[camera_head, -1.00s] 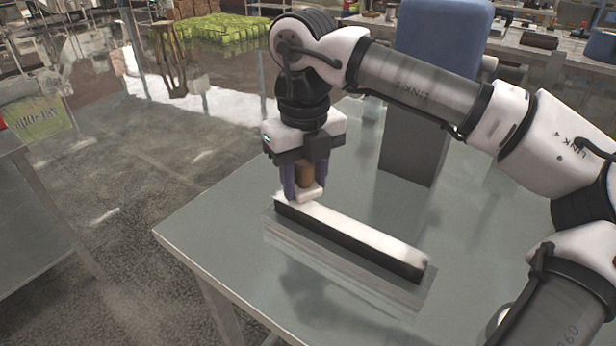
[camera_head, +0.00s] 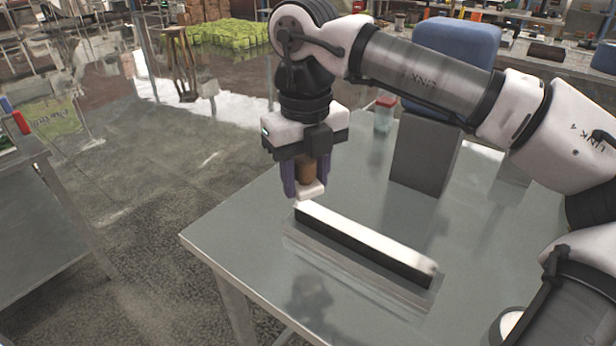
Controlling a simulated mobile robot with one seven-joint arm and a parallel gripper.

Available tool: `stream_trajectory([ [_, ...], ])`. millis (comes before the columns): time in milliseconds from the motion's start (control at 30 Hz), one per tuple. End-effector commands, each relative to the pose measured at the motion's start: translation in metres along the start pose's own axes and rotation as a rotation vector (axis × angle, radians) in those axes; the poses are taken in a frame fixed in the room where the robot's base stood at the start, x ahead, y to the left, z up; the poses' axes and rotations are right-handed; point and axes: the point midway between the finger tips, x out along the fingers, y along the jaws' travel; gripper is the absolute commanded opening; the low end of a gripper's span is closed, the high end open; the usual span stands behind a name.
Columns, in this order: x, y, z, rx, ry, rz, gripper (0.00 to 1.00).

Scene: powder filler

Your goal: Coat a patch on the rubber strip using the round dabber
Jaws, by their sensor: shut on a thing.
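The rubber strip (camera_head: 365,249) is a long bar with dark sides and a largely white top. It lies on the grey table, running from the middle toward the lower right. My gripper (camera_head: 305,192) points down at the strip's far left end, its purple fingers shut on the round dabber (camera_head: 307,170). The dabber has a brown handle and a white pad (camera_head: 311,190) below. The pad is just above or behind that end; I cannot tell whether it touches. The pad's underside is hidden.
A grey block (camera_head: 423,155) with a blue top part (camera_head: 455,45) stands behind the strip. A clear jar with a red lid (camera_head: 385,103) stands at the table's back edge. A white round item (camera_head: 510,324) is partly hidden at lower right. The table's left front (camera_head: 250,235) is clear.

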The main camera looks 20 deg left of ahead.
Motion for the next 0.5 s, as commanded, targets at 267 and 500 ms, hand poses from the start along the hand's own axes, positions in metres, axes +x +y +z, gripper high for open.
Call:
stream_trajectory([
  [267, -0.026, 0.003, 0.0, -0.004, -0.001, -0.001, 0.22],
  [500, -0.027, 0.004, 0.0, -0.005, -0.001, 0.0, 0.22],
])
